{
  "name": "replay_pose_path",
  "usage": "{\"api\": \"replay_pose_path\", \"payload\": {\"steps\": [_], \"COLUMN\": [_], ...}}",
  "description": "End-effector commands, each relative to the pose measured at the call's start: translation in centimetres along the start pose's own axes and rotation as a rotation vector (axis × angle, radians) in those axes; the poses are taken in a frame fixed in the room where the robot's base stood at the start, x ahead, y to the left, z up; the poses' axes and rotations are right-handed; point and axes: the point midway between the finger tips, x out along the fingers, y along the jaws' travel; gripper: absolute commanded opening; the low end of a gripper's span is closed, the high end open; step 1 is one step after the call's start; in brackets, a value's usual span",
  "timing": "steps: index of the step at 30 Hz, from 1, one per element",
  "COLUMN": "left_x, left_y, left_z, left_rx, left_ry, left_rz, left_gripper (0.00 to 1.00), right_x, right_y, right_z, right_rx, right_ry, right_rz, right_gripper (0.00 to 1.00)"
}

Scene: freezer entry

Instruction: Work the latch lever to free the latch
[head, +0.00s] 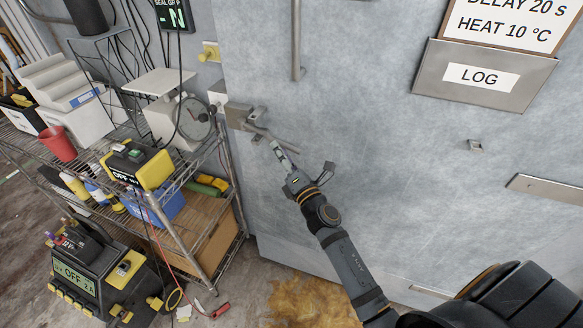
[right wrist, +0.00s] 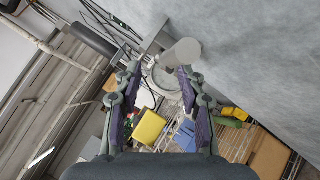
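The metal latch (head: 240,116) is fixed at the left edge of the grey freezer door. Its thin lever (head: 278,138) slants down to the right across the door face. My right gripper (head: 277,148) is just below the lever, close to its free end. In the right wrist view my right gripper (right wrist: 159,72) has its two fingers apart. A grey rod (right wrist: 183,52), which looks like the lever, shows between the fingertips, nearer the right finger. I cannot tell whether they touch. My left gripper is not in view.
A wire shelf cart (head: 165,225) with a dial scale (head: 185,120), a red cup (head: 58,144) and a yellow-black box (head: 140,165) stands left of the door (head: 380,140). A vertical handle (head: 296,40) is above the latch.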

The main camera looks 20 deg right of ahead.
Motion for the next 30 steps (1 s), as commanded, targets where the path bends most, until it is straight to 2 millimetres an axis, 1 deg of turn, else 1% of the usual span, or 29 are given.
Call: {"api": "replay_pose_path", "payload": {"steps": [13, 22, 25, 30], "left_x": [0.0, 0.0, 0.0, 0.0], "left_y": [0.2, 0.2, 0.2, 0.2], "left_z": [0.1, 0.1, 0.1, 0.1], "left_rx": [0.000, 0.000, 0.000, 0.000], "left_ry": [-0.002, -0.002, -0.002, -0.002], "left_rz": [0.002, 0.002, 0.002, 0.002], "left_gripper": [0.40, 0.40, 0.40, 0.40], "right_x": [-5.3, -9.9, -10.8, -11.3], "right_y": [0.0, 0.0, 0.0, 0.1], "right_z": [0.0, -0.1, -0.1, 0.0], "right_rx": [0.003, 0.001, 0.001, 0.001], "right_ry": [0.001, 0.004, 0.002, -0.001], "right_rz": [-0.002, -0.001, 0.000, 0.001], "right_gripper": [0.39, 0.39, 0.39, 0.39]}}
